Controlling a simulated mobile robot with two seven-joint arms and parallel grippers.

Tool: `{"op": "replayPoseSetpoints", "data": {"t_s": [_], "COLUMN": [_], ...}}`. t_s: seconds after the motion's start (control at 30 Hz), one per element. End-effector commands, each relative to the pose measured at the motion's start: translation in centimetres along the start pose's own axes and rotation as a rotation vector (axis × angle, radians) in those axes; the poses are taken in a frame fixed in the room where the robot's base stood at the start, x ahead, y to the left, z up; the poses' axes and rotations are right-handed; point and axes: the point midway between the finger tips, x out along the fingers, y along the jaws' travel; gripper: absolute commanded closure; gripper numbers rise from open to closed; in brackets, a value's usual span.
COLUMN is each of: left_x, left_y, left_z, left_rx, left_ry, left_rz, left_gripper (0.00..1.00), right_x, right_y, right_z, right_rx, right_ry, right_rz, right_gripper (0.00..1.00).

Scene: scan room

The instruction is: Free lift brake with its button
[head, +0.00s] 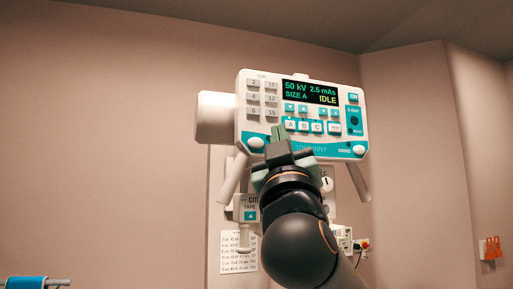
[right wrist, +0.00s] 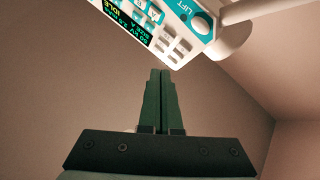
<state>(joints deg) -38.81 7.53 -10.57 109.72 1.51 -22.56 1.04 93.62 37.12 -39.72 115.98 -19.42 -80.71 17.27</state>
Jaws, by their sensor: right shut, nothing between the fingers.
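The white and teal control head (head: 352,125) hangs at the wall with its lit display (head: 310,92) reading IDLE. A white round button (head: 256,142) sits at its lower left corner; the right wrist view shows this button (right wrist: 203,22) beside the word LIFT. Another round button (head: 359,149) sits at the lower right. My right gripper (head: 279,130) is shut and empty, its tips over the panel's lower edge, right of the left button. In the right wrist view the closed fingers (right wrist: 160,75) point at the panel; contact is not clear. My left gripper is not in view.
Grey handles (head: 233,180) slant down from both sides of the head. A small TAPE unit (head: 251,208) and a printed chart (head: 239,252) are below it. A blue item (head: 25,283) is at lower left. The wall to the left is clear.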

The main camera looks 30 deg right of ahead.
Motion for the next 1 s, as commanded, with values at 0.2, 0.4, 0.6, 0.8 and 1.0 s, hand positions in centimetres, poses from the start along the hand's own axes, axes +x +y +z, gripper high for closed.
{"op": "replayPoseSetpoints", "data": {"t_s": [0.2, 0.4, 0.6, 0.8, 1.0], "left_x": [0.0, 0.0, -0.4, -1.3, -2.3], "left_y": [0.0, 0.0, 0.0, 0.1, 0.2], "left_z": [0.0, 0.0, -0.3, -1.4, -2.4], "left_rx": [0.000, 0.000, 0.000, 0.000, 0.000], "left_ry": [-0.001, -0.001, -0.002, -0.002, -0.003], "left_rz": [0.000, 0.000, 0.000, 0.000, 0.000], "left_gripper": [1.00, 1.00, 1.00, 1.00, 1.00], "right_x": [0.1, 0.1, 0.8, 2.8, 4.8], "right_y": [0.3, 0.3, -0.1, -1.4, -2.8], "right_z": [-0.3, -0.2, 0.2, 1.4, 2.8], "right_rx": [0.001, 0.000, -0.003, -0.005, -0.003], "right_ry": [0.005, 0.004, 0.002, 0.001, 0.001], "right_rz": [0.007, 0.007, 0.007, 0.007, 0.006], "right_gripper": [1.00, 1.00, 1.00, 1.00, 1.00]}}
